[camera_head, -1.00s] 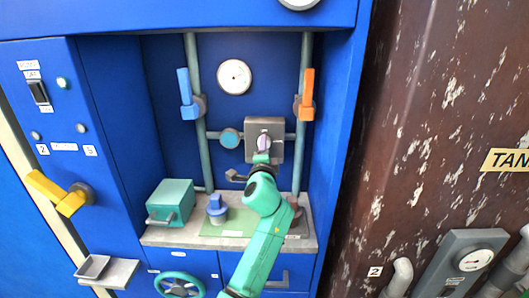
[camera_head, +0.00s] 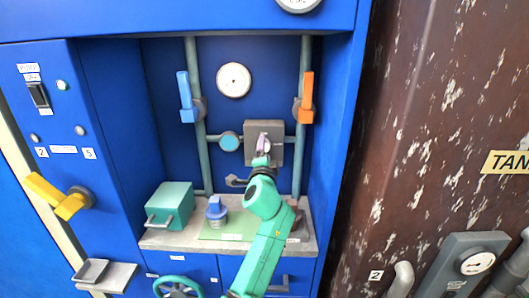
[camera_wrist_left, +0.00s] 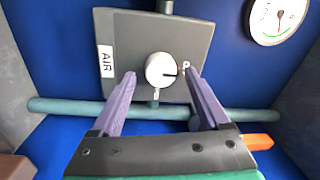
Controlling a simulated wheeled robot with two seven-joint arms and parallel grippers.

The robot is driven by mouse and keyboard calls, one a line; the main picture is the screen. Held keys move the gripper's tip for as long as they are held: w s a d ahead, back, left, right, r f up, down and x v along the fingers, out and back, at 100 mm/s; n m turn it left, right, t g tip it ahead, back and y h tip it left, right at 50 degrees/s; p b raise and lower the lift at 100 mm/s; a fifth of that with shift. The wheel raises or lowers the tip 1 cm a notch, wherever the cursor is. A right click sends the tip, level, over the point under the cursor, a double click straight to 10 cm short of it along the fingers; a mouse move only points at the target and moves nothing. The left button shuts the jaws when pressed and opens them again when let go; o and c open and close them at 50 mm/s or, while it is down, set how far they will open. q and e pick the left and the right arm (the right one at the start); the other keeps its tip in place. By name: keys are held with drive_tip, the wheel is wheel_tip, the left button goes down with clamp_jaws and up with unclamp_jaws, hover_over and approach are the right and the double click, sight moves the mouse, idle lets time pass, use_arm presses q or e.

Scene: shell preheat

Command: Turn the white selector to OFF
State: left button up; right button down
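The white selector (camera_wrist_left: 160,70) is a round knob on a grey plate (camera_wrist_left: 125,35) marked AIR. A dark line on its face points right, toward a small label with a red mark; another small label lies just below the knob. My left gripper (camera_wrist_left: 160,75) has its two purple fingers apart, one on each side of the knob. Gaps show between fingers and knob, so I see no firm grip. In the head view the plate (camera_head: 274,128) is on the back wall, and my left gripper (camera_head: 262,144) covers the knob. My right gripper is not in view.
Pipes run beside the plate, with a blue lever (camera_head: 185,95) and an orange lever (camera_head: 307,90). A round gauge (camera_head: 233,80) is above left. Below, a teal box (camera_head: 170,205) and a blue knob (camera_head: 216,208) stand on the grey shelf (camera_head: 165,240).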

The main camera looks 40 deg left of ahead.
use_arm(q)
drive_tip(key=r+b+v, duration=0.1)
drive_tip(key=v, duration=1.3)
drive_tip(key=shift+s+d+f, duration=0.2)
drive_tip(key=shift+s+f, duration=0.05)
drive_tip(key=shift+f, duration=0.2)
drive_tip(key=shift+f, duration=0.1)
